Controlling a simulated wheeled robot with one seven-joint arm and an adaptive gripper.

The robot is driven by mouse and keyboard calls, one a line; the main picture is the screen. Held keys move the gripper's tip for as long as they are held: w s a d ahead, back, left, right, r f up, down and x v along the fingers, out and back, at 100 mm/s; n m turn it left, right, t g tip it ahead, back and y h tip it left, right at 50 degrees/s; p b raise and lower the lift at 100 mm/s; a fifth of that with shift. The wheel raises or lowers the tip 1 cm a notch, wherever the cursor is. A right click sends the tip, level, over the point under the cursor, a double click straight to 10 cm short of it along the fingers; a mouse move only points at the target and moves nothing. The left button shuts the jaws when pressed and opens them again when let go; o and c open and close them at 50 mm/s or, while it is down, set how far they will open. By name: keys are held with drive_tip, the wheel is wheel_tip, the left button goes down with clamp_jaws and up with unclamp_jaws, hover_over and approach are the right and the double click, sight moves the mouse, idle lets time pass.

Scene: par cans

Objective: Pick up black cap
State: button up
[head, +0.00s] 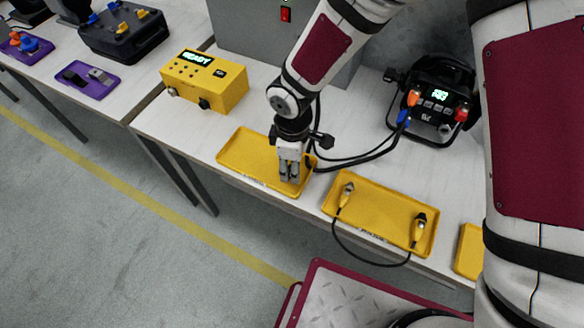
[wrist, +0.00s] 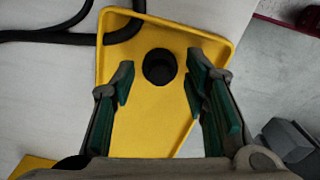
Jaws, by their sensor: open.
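The black cap (wrist: 159,67) shows in the wrist view as a dark round piece on the yellow tray (wrist: 145,135), towards its far end. My gripper (wrist: 158,90) is open, with its green-padded fingers on either side of the cap in that view. I cannot tell how high the fingertips are above the tray. In the head view my gripper (head: 290,178) points down over the right part of the yellow tray (head: 237,158), and the cap is hidden there.
A black cable (wrist: 120,32) crosses the tray's corner beside the cap. To the right, another yellow tray (head: 378,212) holds two yellow-and-black connectors on a cable. A yellow box (head: 228,88) reading READY and a black device (head: 432,105) stand behind. The table's front edge is close.

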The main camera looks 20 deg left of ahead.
drive_tip(key=c, duration=0.9)
drive_tip(key=shift+o, duration=0.2)
drive_tip(key=shift+r, duration=0.6)
wheel_tip(320, 180, up, 2)
drive_tip(key=shift+w, duration=0.1)
drive_tip(key=shift+s+d+r, duration=0.2)
drive_tip(key=shift+s, duration=0.55)
drive_tip(key=s+d+r+b, duration=0.1)
drive_tip(key=s+d+b, duration=0.1)
drive_tip(key=s, duration=1.2)
drive_tip(key=shift+s+d+r, duration=0.15)
drive_tip(key=shift+d+r, duration=0.05)
drive_tip(key=shift+d, duration=0.3)
